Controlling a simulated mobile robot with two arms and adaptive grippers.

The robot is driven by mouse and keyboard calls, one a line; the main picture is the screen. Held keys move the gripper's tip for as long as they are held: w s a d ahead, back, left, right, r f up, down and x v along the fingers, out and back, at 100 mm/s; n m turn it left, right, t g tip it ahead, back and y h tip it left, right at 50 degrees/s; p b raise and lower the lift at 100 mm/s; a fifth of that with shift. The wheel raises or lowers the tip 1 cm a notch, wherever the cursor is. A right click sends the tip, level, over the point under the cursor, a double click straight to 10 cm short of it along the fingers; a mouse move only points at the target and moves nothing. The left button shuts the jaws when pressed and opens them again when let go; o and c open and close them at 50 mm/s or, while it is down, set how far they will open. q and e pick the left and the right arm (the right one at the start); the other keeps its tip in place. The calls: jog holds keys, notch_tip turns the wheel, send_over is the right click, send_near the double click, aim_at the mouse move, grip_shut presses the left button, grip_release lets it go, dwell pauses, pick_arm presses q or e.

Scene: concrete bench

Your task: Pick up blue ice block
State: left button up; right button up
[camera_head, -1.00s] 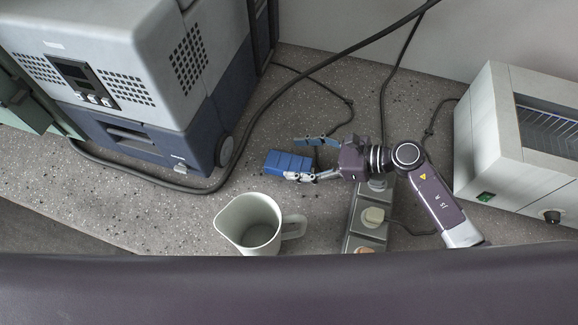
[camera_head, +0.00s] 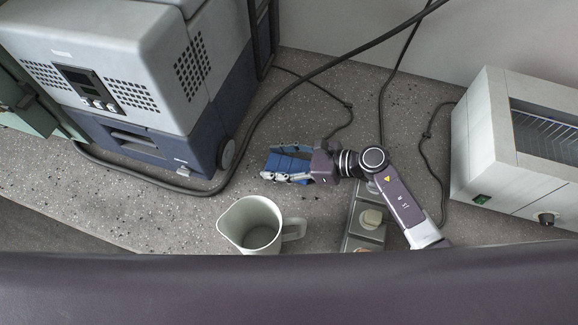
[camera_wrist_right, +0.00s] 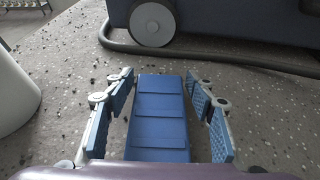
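The blue ice block (camera_head: 287,164) lies on the speckled bench in the middle of the head view. It also shows in the right wrist view (camera_wrist_right: 158,115), flat between the two fingers. My right gripper (camera_head: 283,162) reaches in from the right, with its fingers on either side of the block. In the right wrist view my right gripper (camera_wrist_right: 165,105) is open, with a gap visible between the block and each finger. The near end of the block is hidden by the gripper body. My left gripper is in neither view.
A pale jug (camera_head: 252,226) stands close in front of the block. A power strip (camera_head: 367,222) lies under my right arm. A grey-blue cool box (camera_head: 140,85) stands left, a pale metal appliance (camera_head: 515,140) right. A thick black cable (camera_head: 262,112) crosses behind the block.

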jog(key=c, duration=0.9)
